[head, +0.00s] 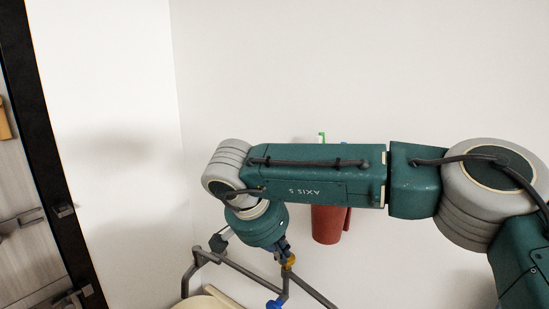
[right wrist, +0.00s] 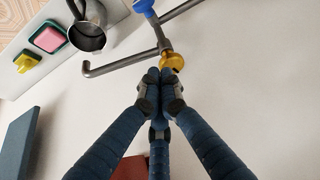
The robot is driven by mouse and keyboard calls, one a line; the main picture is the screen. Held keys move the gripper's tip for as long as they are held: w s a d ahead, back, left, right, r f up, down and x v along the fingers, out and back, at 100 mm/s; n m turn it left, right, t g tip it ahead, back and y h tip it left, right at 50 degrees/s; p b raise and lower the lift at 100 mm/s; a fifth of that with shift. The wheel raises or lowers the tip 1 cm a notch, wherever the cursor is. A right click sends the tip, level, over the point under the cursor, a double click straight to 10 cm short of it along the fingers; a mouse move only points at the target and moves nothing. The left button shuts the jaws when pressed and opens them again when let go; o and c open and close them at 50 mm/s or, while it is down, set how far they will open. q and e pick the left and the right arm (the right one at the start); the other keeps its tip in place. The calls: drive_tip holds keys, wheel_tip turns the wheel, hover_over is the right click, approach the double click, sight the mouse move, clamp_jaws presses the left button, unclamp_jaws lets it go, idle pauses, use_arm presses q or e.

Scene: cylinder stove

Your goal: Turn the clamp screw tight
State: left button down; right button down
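The yellow knob (right wrist: 174,61), which looks like the clamp screw, sits where grey metal bars meet. It also shows in the head view as a small yellow-orange piece (head: 289,261). My right gripper (right wrist: 161,78) has blue fingers drawn together, their tips right at the knob's near side. I see nothing between the tips, and I cannot tell whether they touch the knob. In the head view my right gripper (head: 282,248) is partly hidden by its own wrist. My left gripper is in neither view.
A blue part (right wrist: 145,6) sits on the bar frame (right wrist: 125,62). A metal cup (right wrist: 87,36), a pink sponge (right wrist: 49,37) in a green dish and a yellow item (right wrist: 27,61) stand on a ledge. A red container (head: 326,226) is behind my right arm.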

wheel_tip(320, 180, down, 4)
drive_tip(key=shift+r+b, duration=0.25)
drive_tip(key=shift+b, duration=0.75)
drive_tip(key=shift+w+d+r, duration=0.1)
drive_tip(key=shift+w+d, duration=0.05)
drive_tip(key=shift+w, duration=0.25)
drive_tip(key=shift+w+a+p, duration=0.15)
drive_tip(key=shift+a+p, duration=0.15)
drive_tip(key=shift+a, duration=0.1)
drive_tip(key=shift+w+a, duration=0.1)
drive_tip(key=shift+a, duration=0.1)
drive_tip(key=shift+w+a+p, duration=0.3)
drive_tip(key=shift+w, duration=0.1)
idle(0.6)
drive_tip(key=shift+a, duration=0.35)
